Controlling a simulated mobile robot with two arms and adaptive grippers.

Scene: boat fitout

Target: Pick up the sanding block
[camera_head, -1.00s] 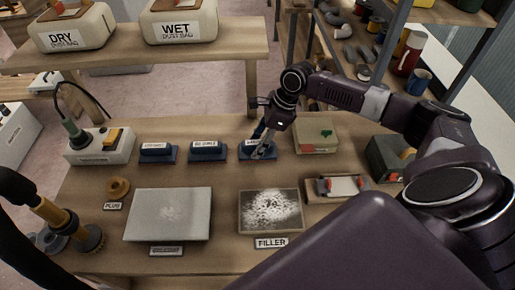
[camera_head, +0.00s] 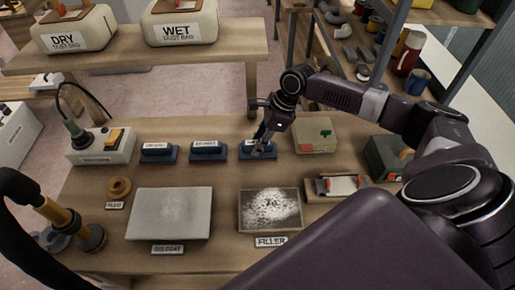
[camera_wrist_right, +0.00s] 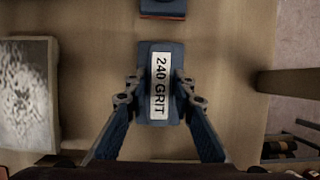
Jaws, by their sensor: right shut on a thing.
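Three blue sanding blocks stand in a row along the back of the workbench (camera_head: 130,228). The rightmost block (camera_head: 259,153) is labelled "240 GRIT" in the right wrist view (camera_wrist_right: 160,85). My right gripper (camera_head: 261,143) reaches down onto this block. In the wrist view its two fingers (camera_wrist_right: 160,92) press on the block's sides, either side of the label. The block appears to rest on the bench. The middle block (camera_head: 208,151) and left block (camera_head: 159,153) stand apart to its left. My left gripper is not seen.
A grey panel (camera_head: 170,213) and a speckled filler panel (camera_head: 270,210) lie in front. A pale green box (camera_head: 314,136) stands just right of my gripper. A switch box (camera_head: 100,146) and a yellow-handled tool (camera_head: 72,222) are at left. A shelf rack is behind.

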